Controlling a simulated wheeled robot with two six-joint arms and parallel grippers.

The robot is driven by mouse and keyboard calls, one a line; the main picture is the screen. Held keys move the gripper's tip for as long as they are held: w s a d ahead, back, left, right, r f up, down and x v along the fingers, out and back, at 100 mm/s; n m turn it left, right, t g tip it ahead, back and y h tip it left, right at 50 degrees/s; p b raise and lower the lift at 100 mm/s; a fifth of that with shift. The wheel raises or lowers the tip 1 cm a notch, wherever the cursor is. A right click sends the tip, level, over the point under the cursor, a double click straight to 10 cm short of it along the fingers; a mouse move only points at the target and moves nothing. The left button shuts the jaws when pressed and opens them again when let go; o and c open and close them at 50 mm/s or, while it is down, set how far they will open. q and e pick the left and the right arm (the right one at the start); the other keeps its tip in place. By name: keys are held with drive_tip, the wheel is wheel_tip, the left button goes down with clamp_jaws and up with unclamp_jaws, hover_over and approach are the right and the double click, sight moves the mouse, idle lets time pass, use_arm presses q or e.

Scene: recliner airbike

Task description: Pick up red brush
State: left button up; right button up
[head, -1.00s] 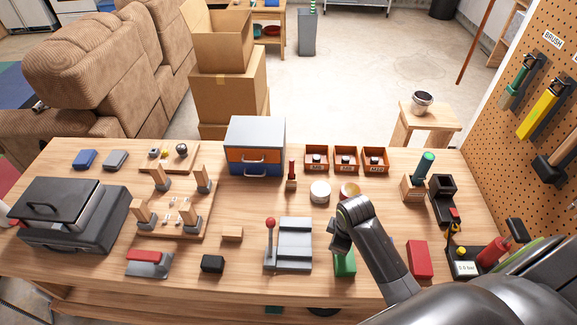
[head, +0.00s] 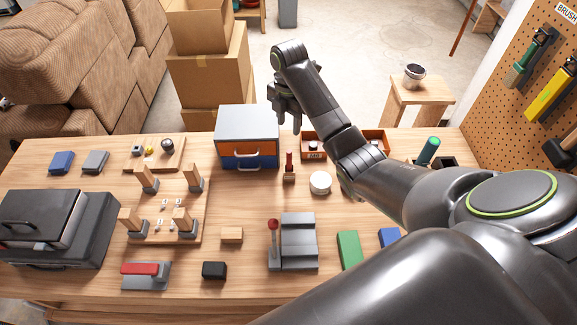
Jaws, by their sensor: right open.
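A small upright red piece (head: 289,160), which looks like the red brush, stands in a small wooden block on the workbench (head: 255,205), just in front of the drawer box's right side. Its bristles cannot be made out. My right gripper (head: 288,122) is open and empty, fingers pointing down. In the picture it is above the red piece, near the drawer box's upper right corner, and apart from the red piece. My left gripper is not in view.
The grey drawer box (head: 247,125) stands left of the gripper. A white round container (head: 320,183) is right of the red piece. Orange bins (head: 313,146) are partly hidden by my right arm. A grey lever fixture (head: 299,240) stands in front.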

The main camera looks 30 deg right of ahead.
drive_tip(key=b, duration=0.5)
hover_over(289, 158)
drive_tip(key=w, duration=0.1)
drive_tip(key=f, duration=0.5)
drive_tip(key=shift+w+d+f, duration=0.15)
drive_tip(key=shift+d+f, duration=0.05)
drive_tip(key=shift+f, duration=0.15)
wheel_tip(289, 158, down, 4)
drive_tip(key=shift+f+p, duration=0.1)
drive_tip(key=shift+p, duration=0.65)
drive_tip(key=f, duration=0.1)
drive_tip(key=f+p, duration=0.1)
drive_tip(key=f, duration=0.2)
drive_tip(key=shift+s+f, duration=0.25)
drive_tip(key=shift+s, duration=0.05)
drive_tip(key=shift+f, duration=0.6)
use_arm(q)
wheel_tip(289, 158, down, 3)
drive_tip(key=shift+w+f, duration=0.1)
use_arm(e)
clamp_jaws()
